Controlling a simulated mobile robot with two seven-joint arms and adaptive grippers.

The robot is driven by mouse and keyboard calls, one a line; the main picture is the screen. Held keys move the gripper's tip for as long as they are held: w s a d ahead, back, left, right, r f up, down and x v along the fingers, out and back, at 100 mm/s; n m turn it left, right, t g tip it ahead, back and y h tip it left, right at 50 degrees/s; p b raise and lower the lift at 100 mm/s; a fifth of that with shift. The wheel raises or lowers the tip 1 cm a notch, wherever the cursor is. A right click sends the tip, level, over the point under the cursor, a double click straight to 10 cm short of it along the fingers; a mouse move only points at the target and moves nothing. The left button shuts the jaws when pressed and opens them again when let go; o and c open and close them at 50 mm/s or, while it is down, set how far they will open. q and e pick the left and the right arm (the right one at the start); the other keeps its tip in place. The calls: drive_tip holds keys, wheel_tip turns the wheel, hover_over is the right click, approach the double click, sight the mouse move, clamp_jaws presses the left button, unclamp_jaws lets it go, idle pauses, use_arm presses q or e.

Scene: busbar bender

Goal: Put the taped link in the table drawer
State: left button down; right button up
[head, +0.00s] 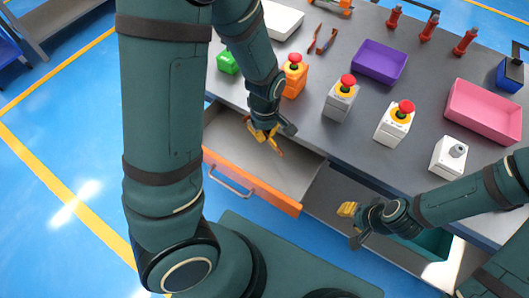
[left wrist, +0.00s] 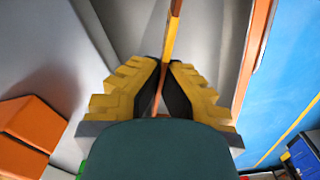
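The table drawer (head: 245,178) is pulled out, with an orange front, a grey handle and a pale interior that looks bare. My left gripper (head: 268,135) reaches down over the open drawer. In the left wrist view its yellow fingers (left wrist: 165,90) are closed around a thin copper-coloured bar with a yellow band, the taped link (left wrist: 172,35). The link sticks out beyond the fingertips; in the head view it shows only as a small strip (head: 277,149). Whether it touches the drawer floor I cannot tell. My right gripper (head: 348,210) is beside the drawer's right end; its finger gap is unclear.
On the grey table (head: 330,145) stand red-buttoned boxes, orange (head: 293,80), grey (head: 341,100) and white (head: 393,125). A purple tray (head: 380,62) and a pink tray (head: 483,112) lie further right. A teal bin (head: 432,242) sits below the table edge near my right arm.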

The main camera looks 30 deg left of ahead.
sight(264, 155)
use_arm(q)
wheel_tip(264, 155, down, 11)
drive_tip(key=b, duration=0.3)
drive_tip(key=shift+r, duration=0.25)
drive_tip(key=shift+f, duration=0.2)
drive_tip(key=c, duration=1.1)
unclamp_jaws()
drive_tip(key=shift+c, duration=0.2)
drive_tip(key=shift+r, duration=0.15)
